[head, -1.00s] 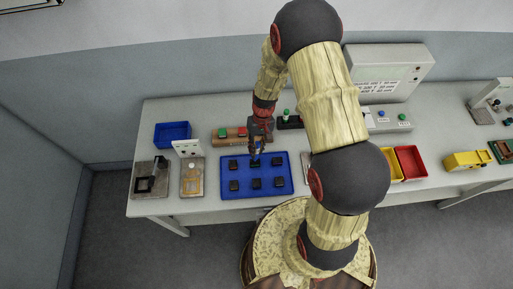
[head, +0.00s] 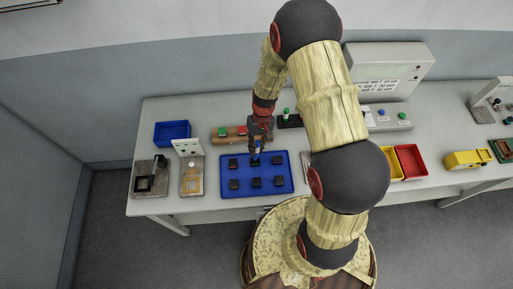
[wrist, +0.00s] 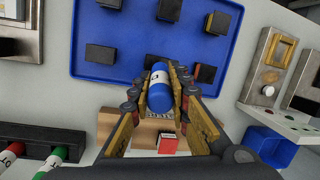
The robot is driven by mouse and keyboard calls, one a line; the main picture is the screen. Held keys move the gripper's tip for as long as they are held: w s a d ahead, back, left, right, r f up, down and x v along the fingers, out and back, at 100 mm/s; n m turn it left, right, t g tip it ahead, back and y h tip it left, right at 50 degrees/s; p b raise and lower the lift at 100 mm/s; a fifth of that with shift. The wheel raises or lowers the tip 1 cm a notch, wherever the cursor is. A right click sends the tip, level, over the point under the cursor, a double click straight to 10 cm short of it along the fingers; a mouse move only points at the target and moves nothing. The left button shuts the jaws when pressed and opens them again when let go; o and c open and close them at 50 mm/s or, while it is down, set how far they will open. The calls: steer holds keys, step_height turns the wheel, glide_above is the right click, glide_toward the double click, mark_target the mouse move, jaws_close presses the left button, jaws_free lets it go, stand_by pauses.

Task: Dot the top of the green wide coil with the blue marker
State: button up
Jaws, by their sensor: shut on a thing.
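My gripper (wrist: 160,82) is shut on the blue marker (wrist: 159,96), which has a white band near its end. In the head view my gripper (head: 258,150) is over the upper middle of the blue tray (head: 211,182). A black block (wrist: 155,62) lies just beyond the marker in the wrist view; I cannot tell whether they touch. A green piece (head: 222,132) sits at the left of the wooden holder (head: 232,140), beside a red piece (head: 241,131). I cannot tell which thing is the green wide coil.
Several black blocks (head: 234,185) lie on the tray. A black rack (wrist: 40,138) holds red and green markers. Metal fixtures (head: 192,180) and an empty blue bin (head: 172,132) stand to the left. Yellow and red bins (head: 409,160) stand to the right.

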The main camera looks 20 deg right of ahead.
mark_target(257, 141)
steer(key=shift+f+b, duration=0.4)
steer(key=shift+f, duration=0.05)
stand_by(1.5)
steer(key=shift+s+a+p+v, duration=0.2)
steer(key=shift+p+v, duration=0.5)
steer(key=shift+v, duration=0.45)
steer(key=shift+s+a+p+v, duration=0.2)
steer(key=shift+p+v, duration=0.55)
steer(key=shift+v, duration=0.45)
steer(key=shift+s+a+p+v, duration=0.2)
steer(key=shift+p+v, duration=0.5)
steer(key=shift+v, duration=0.45)
steer(key=shift+r, duration=0.15)
